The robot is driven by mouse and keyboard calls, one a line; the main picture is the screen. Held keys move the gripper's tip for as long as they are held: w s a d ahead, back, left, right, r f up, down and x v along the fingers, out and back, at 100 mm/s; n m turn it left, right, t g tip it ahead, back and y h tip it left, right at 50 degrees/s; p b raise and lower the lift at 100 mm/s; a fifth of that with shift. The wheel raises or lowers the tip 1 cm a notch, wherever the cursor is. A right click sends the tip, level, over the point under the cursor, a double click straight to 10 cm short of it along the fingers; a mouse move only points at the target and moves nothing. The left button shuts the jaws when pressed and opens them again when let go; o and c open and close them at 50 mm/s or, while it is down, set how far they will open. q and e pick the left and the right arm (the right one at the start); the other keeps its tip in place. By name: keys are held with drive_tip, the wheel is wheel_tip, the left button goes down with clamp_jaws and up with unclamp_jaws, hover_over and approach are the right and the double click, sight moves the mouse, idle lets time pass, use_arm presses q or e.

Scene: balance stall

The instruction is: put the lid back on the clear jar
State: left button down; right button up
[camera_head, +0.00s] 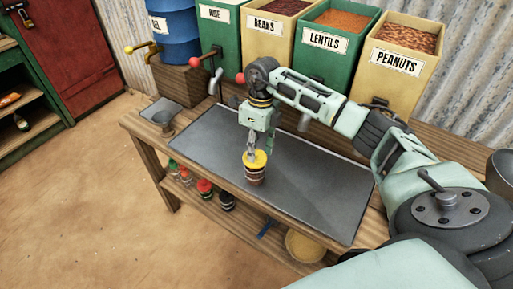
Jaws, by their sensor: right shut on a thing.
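My right gripper (252,151) points down over the metal-topped counter (210,150) and is shut on the yellow lid (260,160). The lid is at the mouth of the clear jar (255,176), which stands upright near the counter's front edge. The jar shows dark reddish-brown contents and a pale band. From this angle I cannot tell whether the lid sits fully on the rim or slightly above it. The fingertips partly hide the lid's back left side. My left gripper is not in view.
Bins marked beans (266,45), lentils (321,62) and peanuts (396,85) line the back. A metal cup (164,124) stands at the counter's left end. Several small jars (205,187) and a yellow bowl (305,246) are on the lower shelf. The counter right of the jar is clear.

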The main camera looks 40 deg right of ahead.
drive_tip(key=o, duration=1.1)
drive_tip(key=o, duration=0.5)
drive_tip(key=shift+r+p, duration=2.25)
drive_tip(key=shift+r, duration=1.3)
drive_tip(key=shift+c, duration=0.4)
clamp_jaws()
